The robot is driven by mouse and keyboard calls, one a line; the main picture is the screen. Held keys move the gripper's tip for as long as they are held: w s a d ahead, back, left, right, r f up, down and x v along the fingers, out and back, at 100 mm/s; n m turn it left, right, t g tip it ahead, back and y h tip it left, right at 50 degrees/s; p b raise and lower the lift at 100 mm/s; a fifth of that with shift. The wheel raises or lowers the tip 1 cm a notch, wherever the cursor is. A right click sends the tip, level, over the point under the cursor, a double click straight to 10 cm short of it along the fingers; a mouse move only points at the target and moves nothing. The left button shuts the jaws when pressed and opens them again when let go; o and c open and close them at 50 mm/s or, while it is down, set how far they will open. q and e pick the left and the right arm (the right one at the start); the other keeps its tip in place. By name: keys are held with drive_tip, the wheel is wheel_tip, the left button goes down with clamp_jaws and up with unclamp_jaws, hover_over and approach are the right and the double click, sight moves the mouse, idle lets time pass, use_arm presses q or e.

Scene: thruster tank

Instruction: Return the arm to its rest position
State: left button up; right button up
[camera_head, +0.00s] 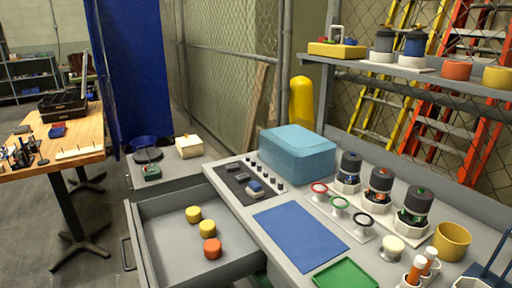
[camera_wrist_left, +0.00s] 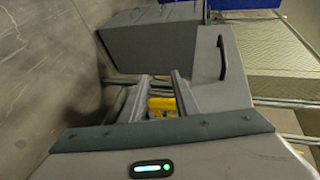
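My left gripper (camera_wrist_left: 160,95) shows in the left wrist view with its two fingers apart. A yellow patch (camera_wrist_left: 163,104) shows between the fingers; I cannot tell what it is or how far off it lies. Past the fingers stand a grey cabinet body and a drawer front (camera_wrist_left: 222,65) with a dark handle. Neither arm shows in the head view, and my right gripper is in no view.
In the head view a grey drawer (camera_head: 165,245) stands open, with two yellow pucks (camera_head: 194,214) and an orange one (camera_head: 212,249) inside. The workbench (camera_head: 240,205) holds a blue box (camera_head: 298,155), a blue mat (camera_head: 300,236) and several dark-topped canisters. A wooden table (camera_head: 85,138) is at left.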

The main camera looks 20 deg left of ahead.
use_arm(q)
drive_tip(key=s+d+f+n+g+h, duration=0.1)
drive_tip(key=d+f+n+g+h, duration=0.1)
drive_tip(key=d+f, duration=0.5)
drive_tip(key=s+d+f+n+g+h, duration=0.15)
drive_tip(key=d+f, duration=0.25)
drive_tip(key=f, duration=0.8)
drive_tip(key=s+d+f+n+g+h, duration=0.2)
drive_tip(key=s+d+f+n, duration=0.1)
drive_tip(key=d+f, duration=0.5)
drive_tip(key=s+d+f+n+g+h+p, duration=0.1)
drive_tip(key=s+d+f+n+g+h, duration=0.1)
drive_tip(key=d+f, duration=0.6)
drive_tip(key=s+d+n, duration=0.1)
drive_tip(key=d, duration=0.3)
drive_tip(key=shift+s+d, duration=0.3)
drive_tip(key=shift+d, duration=0.05)
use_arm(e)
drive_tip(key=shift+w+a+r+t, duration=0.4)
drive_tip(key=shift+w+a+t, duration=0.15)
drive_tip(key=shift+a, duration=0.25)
use_arm(q)
drive_tip(key=shift+a+r, duration=0.1)
